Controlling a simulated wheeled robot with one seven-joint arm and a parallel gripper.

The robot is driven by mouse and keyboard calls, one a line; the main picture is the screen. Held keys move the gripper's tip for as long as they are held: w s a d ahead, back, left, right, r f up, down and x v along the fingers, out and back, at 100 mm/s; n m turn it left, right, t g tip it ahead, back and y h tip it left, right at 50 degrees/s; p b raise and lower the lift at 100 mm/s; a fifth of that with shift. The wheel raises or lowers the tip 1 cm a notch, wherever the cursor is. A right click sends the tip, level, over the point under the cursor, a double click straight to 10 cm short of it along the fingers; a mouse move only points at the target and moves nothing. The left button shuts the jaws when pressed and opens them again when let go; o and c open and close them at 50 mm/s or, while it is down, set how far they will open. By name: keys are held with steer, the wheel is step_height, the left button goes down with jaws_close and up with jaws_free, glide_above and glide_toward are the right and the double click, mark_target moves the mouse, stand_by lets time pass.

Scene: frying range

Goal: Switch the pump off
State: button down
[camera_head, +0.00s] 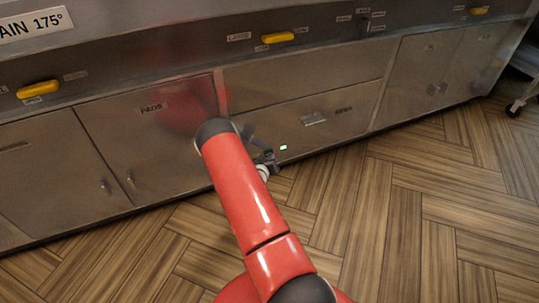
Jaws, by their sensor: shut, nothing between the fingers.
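A small dark switch (363,25) sits on the upper front panel of the range, at the top right. Several small labels surround it, too small to read, so I cannot confirm that it is the pump switch or tell its position. My gripper (268,158) is low in front of the lower cabinet front, well below and left of that switch. It is shut and empty, and partly hidden behind my red arm.
Yellow handles stick out from the panel at left (38,89), centre (278,37) and far right (479,10). Cabinet doors (150,140) and a drawer front (315,118) lie below. A wheeled rack (524,95) stands at right. The wooden floor (420,210) is clear.

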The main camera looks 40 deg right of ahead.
steer(key=shift+w+f, duration=0.1)
steer(key=shift+w, duration=0.05)
steer(key=shift+w+d+b, duration=0.1)
steer(key=shift+w+b, duration=0.15)
steer(key=shift+b, duration=0.35)
steer(key=shift+s, duration=0.45)
steer(key=shift+s+a+p, duration=0.15)
steer(key=shift+s+a, duration=0.1)
steer(key=shift+s, duration=0.7)
steer(key=shift+s+a+p, duration=0.15)
steer(key=shift+s+a, duration=0.15)
steer(key=shift+s, duration=0.65)
steer(key=shift+s+a+p, duration=0.15)
steer(key=shift+s+a, duration=0.1)
steer(key=shift+s, duration=0.7)
steer(key=shift+r, duration=0.2)
